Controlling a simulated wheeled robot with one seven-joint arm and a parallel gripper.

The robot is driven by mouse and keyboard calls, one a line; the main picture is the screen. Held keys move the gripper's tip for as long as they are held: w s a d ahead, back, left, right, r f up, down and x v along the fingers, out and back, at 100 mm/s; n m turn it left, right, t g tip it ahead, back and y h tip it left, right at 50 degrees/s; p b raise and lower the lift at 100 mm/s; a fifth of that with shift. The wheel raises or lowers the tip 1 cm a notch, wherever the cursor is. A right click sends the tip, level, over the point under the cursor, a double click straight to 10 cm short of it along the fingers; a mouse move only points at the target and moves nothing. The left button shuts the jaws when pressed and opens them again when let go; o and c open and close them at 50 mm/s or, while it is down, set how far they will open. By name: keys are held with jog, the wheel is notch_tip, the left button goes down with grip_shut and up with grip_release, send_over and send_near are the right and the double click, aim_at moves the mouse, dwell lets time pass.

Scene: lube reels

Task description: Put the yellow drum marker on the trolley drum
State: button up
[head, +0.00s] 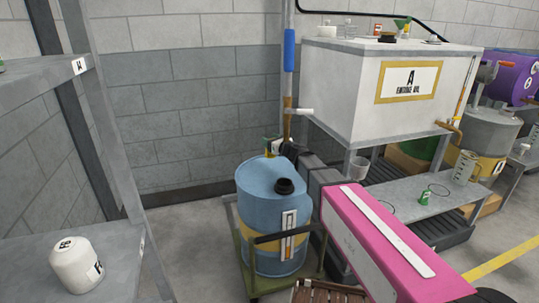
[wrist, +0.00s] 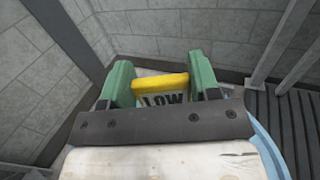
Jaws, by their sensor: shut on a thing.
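The trolley drum (head: 268,188) is blue with a yellow band and a black cap on top. It stands upright on a green trolley (head: 238,250) in the head view; a blue edge of it (wrist: 271,150) shows in the wrist view. The yellow drum marker (wrist: 160,88) has a yellow top and a pale face reading "LOW". My gripper (wrist: 160,80) is shut on it, one green finger at each side. In the head view my gripper (head: 270,146) is at the drum's far top edge. I cannot tell whether the marker touches the drum.
A white tank (head: 350,75) marked A stands on a grey stand right of the drum. A blue-sleeved pipe (head: 289,50) rises behind my gripper. A grey shelf (head: 110,245) at left holds a white jug (head: 78,265). Floor between shelf and trolley is clear.

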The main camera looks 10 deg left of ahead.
aim_at(271, 155)
jog(key=shift+f, duration=2.75)
jog(key=shift+f, duration=0.1)
jog(key=o, duration=0.9)
jog(key=shift+s+d, duration=0.2)
jog(key=shift+d, duration=0.05)
jog(key=v, duration=1.1)
jog(key=shift+s+d, duration=0.1)
jog(key=shift+d, duration=0.1)
